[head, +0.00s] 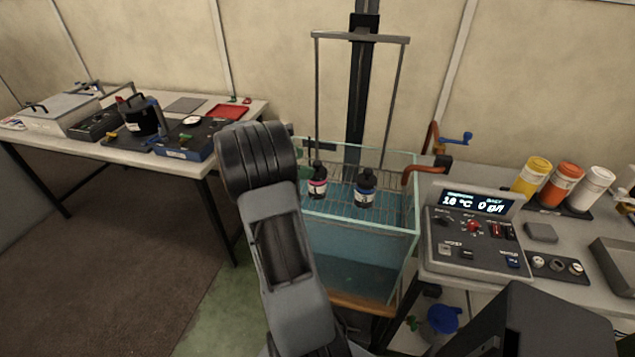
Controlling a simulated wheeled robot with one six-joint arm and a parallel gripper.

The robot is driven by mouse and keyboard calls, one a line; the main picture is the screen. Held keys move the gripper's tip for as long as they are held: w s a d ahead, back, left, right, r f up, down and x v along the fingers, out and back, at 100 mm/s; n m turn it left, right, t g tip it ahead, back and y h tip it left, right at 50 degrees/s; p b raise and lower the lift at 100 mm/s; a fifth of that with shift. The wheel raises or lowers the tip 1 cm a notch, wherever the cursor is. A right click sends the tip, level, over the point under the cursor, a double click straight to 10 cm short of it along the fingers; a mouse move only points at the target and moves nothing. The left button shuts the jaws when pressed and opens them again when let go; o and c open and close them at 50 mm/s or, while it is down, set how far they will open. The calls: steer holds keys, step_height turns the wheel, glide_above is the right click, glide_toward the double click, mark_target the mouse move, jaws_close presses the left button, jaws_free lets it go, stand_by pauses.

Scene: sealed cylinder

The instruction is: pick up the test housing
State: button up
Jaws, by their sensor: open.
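A black cylindrical vessel with a handle (140,116) stands upright on the left table. It looks most like the test housing, but I cannot tell for sure. Two small dark bottles with coloured labels, a red-labelled one (317,181) and a blue-labelled one (364,188), stand on the wire rack in the glass tank (412,222). My arm rises in the middle of the view, in front of the tank's left side. My gripper does not show; it is out of sight behind or beyond the arm.
The left table (202,165) also holds a blue-edged tray (180,153), a red tray (228,111) and a pale box (60,112). A control panel (470,235) and yellow, orange and white jars (563,183) stand right of the tank. Floor is free between left table and tank.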

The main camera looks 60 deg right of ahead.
mark_target(317, 166)
steer(key=shift+p+x, duration=0.35)
steer(key=shift+x, duration=2.45)
steer(key=shift+s+a, duration=0.15)
steer(key=c, duration=1.6)
steer(key=shift+c, duration=0.3)
steer(key=shift+r, duration=0.15)
